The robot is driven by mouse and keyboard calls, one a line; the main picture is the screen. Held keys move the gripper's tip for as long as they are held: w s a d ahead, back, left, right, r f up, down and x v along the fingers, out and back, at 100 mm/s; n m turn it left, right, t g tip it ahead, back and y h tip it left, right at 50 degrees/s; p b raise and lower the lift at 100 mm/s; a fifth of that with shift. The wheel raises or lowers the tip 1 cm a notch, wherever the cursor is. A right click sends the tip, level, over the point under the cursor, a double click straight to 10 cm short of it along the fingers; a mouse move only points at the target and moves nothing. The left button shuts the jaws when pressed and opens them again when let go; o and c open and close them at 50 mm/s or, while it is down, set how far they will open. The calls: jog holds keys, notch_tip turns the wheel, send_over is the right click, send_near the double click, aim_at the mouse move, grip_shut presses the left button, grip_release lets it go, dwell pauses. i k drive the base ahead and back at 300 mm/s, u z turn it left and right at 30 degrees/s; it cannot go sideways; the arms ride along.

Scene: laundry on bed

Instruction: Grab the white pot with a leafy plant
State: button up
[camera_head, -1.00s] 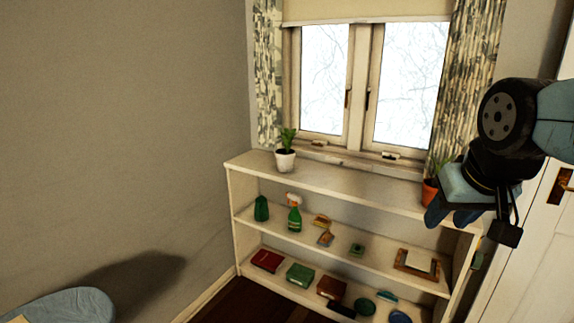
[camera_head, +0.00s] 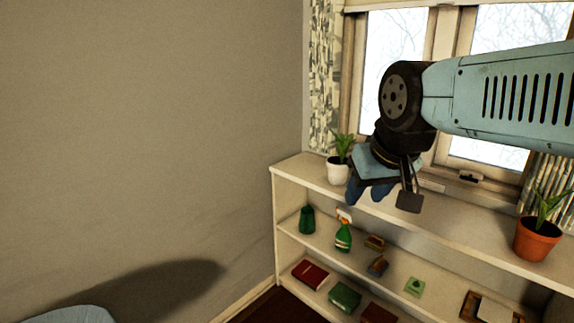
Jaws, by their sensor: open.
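The white pot with a leafy plant (camera_head: 338,172) stands upright on the left end of the shelf top, below the window. Its green leaves rise above the rim. My gripper (camera_head: 367,193) is open and points downward, just right of the pot in the picture and nearer to me. The gripper overlaps the right edge of the plant's leaves. I cannot tell the exact depth gap between the fingers and the pot.
A terracotta pot with a plant (camera_head: 537,240) stands at the right on the shelf top (camera_head: 450,226). Lower shelves hold a green spray bottle (camera_head: 343,237), a green container (camera_head: 307,220), books (camera_head: 345,296) and a frame. A grey wall lies to the left; the window is behind.

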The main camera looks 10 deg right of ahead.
aim_at(338, 171)
jog(key=u, duration=0.05)
jog(key=i, duration=1.3)
jog(key=z, duration=0.4)
